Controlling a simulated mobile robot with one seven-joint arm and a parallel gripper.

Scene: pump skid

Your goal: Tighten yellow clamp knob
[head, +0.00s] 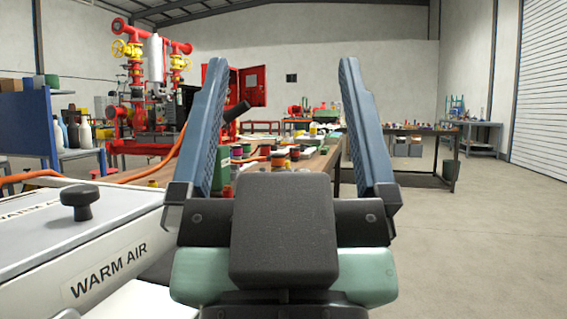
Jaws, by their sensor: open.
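My gripper (283,64) is raised in the middle of the head view, its two blue-grey fingers spread wide with nothing between them. I cannot make out a yellow clamp knob for certain. Yellow handwheels (118,48) show on the red pump skid (118,115) at the back left, well beyond my gripper. My gripper hides part of the bench and whatever lies behind it.
A white case marked WARM AIR (70,245) with a black knob (76,203) is close at left. A cluttered wooden bench (318,168) stands behind my gripper. A dark table (412,182) stands farther right. The right floor (490,250) is clear.

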